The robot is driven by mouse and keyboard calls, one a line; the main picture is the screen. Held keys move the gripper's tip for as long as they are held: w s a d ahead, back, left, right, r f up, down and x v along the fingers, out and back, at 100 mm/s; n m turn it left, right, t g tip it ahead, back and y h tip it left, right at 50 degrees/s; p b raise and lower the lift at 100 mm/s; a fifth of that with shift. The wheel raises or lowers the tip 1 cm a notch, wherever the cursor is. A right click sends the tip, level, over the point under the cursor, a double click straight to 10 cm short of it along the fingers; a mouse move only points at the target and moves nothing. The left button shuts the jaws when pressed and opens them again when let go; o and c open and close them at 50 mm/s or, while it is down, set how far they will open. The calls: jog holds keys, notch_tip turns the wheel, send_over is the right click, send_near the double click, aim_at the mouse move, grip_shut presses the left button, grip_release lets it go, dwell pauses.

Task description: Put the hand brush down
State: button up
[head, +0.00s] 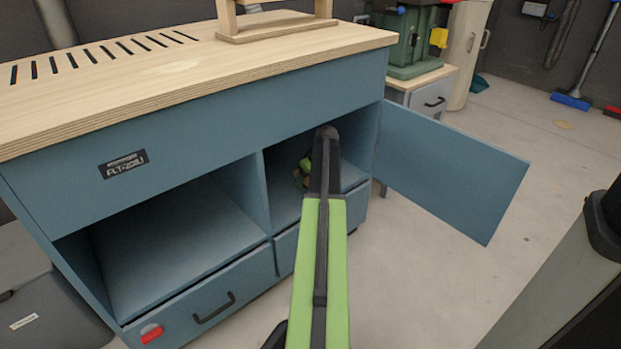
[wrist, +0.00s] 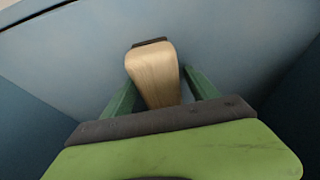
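The hand brush (wrist: 154,74) shows in the wrist view as a pale wooden body with a dark strip at its far end. My gripper (wrist: 158,78) has its two green fingertips against both sides of the wood, so it looks shut on the brush. In the head view, my gripper (head: 305,166) is inside the right open compartment of the blue cabinet (head: 175,105). Only a small brown bit of the brush (head: 300,179) shows there; my arm hides the rest. I cannot tell whether the brush touches the compartment floor (head: 283,203).
A blue door (head: 450,165) stands open on the compartment's right. A divider (head: 243,190) separates it from the empty left compartment (head: 180,235). Drawers (head: 205,312) lie below. The wooden worktop (head: 180,75) overhangs above. The floor (head: 430,275) at right is clear.

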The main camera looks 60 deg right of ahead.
jog(key=shift+p+v, duration=1.1)
jog(key=shift+v, duration=0.05)
jog(key=s+a, duration=0.3)
jog(key=s, duration=0.8)
jog(key=shift+a+f+b, duration=0.3)
jog(key=shift+f+b, duration=0.1)
jog(key=shift+w, duration=0.1)
